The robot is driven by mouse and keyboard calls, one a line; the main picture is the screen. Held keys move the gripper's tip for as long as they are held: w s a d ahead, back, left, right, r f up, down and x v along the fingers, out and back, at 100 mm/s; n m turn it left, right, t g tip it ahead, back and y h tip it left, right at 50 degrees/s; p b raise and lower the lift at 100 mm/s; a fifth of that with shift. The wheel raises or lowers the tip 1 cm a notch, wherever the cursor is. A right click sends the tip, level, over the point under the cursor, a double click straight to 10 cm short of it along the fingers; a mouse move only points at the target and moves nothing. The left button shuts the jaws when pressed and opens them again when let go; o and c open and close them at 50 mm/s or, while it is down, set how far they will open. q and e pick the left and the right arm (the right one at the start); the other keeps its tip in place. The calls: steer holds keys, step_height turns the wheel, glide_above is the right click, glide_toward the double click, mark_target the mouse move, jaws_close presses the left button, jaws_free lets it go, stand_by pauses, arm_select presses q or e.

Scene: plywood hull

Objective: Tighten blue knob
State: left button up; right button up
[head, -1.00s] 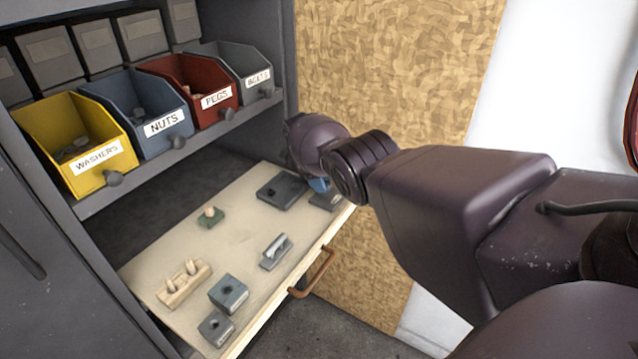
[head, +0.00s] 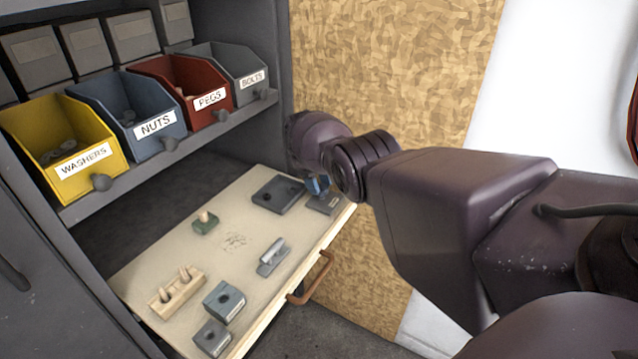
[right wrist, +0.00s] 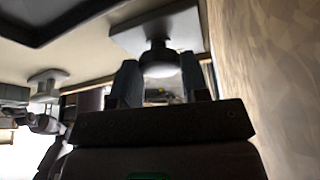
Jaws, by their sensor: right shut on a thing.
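The blue knob (head: 312,186) shows partly at the tip of my right gripper in the head view, above a small grey block (head: 325,205) at the board's far right corner. In the right wrist view the knob (right wrist: 160,68) looks pale in glare, on a short dark post from a grey plate (right wrist: 150,32). My right gripper (right wrist: 159,78) has one finger on each side of the knob and is shut on it. In the head view my right wrist hides much of the gripper. My left gripper is not in view.
The pull-out board (head: 215,265) carries a dark plate (head: 278,195), a green block (head: 205,222), a wooden peg block (head: 177,292) and several grey fixtures. Bins stand on the shelf (head: 190,150) above. A copper handle (head: 312,280) is on the front edge.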

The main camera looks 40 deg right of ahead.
steer(key=shift+w+r, duration=0.1)
steer(key=shift+r, duration=0.15)
steer(key=o, duration=0.8)
steer(key=shift+c, duration=0.2)
steer(key=shift+o, duration=0.8)
steer(key=shift+f, duration=0.15)
steer(key=v, duration=0.7)
steer(key=shift+r+b, duration=0.3)
